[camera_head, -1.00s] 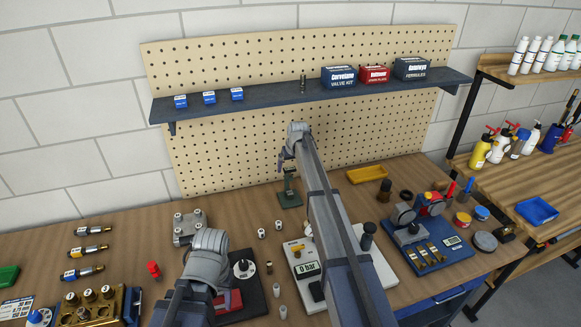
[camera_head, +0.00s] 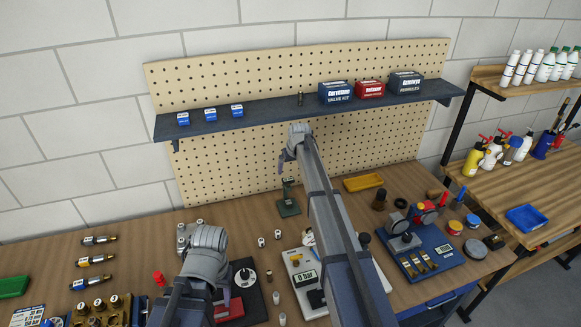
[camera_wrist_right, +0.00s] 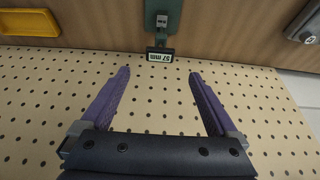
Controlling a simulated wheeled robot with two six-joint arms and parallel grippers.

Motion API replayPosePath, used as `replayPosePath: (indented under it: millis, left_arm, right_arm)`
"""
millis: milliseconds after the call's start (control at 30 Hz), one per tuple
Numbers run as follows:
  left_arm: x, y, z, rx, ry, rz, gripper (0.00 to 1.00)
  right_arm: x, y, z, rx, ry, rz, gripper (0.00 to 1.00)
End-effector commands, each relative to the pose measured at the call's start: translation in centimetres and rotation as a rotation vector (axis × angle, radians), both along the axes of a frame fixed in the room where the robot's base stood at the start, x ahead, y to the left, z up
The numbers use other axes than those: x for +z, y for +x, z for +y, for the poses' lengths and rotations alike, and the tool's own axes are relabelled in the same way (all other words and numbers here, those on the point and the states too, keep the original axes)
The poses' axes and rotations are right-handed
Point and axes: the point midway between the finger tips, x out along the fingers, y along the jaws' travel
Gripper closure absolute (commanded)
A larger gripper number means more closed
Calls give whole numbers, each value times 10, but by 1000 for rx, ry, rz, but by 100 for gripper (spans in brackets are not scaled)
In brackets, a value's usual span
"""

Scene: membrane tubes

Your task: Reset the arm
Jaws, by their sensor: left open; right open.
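My right arm reaches up the middle of the head view, and its gripper (camera_head: 284,160) is partly hidden by its wrist in front of the pegboard. In the right wrist view this gripper (camera_wrist_right: 158,74) is open, with two purple fingers apart and nothing between them. A green stand with a "57 mm" display (camera_wrist_right: 160,54) shows beyond the fingertips; it also shows in the head view (camera_head: 289,207), below the right gripper. My left arm's grey wrist (camera_head: 208,250) is low over the bench; its fingers are mostly hidden. I see nothing held.
A shelf (camera_head: 270,112) with small boxes crosses the pegboard (camera_head: 240,75). On the bench are a "0 bar" gauge unit (camera_head: 305,278), a blue fixture (camera_head: 438,262), a yellow tray (camera_head: 363,182), a metal block (camera_head: 186,233) and several valves (camera_head: 95,261). A side bench (camera_head: 545,190) holds bottles.

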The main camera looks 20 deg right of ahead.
Motion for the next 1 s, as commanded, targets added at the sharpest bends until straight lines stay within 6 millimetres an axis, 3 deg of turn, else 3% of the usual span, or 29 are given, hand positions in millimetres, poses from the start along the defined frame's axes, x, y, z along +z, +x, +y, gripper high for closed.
replayPosePath:
  millis: [367,467,567,667,800,1000]
  left_arm:
    - [-1,0,0,0,0,0,50]
    - [-6,0,0,0,0,0,50]
    - [-17,0,0,-1,0,0,50]
    - [-33,0,0,-3,1,0,50]
    - [-54,0,0,-6,1,0,50]
    - [-83,0,0,-10,2,0,50]
  right_arm:
    - [-1,-1,1,1,0,1,5]
    - [-7,-14,13,12,-1,13,5]
    - [-21,-49,43,39,-5,47,5]
    - [-40,-104,85,78,-16,102,5]
    - [-66,-191,137,136,-41,189,5]
    - [-99,-318,184,209,-95,309,5]
